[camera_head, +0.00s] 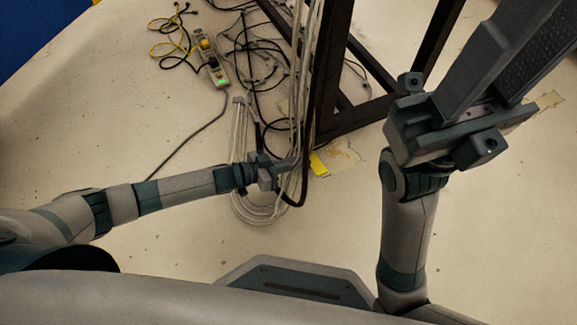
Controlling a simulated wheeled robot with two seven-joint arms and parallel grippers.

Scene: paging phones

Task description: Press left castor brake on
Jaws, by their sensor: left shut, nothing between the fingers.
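A dark rack frame (328,75) stands on the pale floor at the upper middle. A small yellow tab (318,164) shows at its foot, beside the near upright. Whether it is a castor brake pedal, and whether it is on or off, I cannot tell. No castor wheel shows clearly. My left gripper (286,165) is shut and empty, just left of the tab at the hanging cables. Whether it touches them is unclear. My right gripper (522,52) is raised at the upper right, with its fingers apart and their tips near or beyond the picture edge.
Several pale and black cables (262,210) hang and loop on the floor around my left gripper. A power strip (211,62) with yellow and black leads lies at the upper left. A blue surface (35,30) fills the top left corner. Floor at lower middle is clear.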

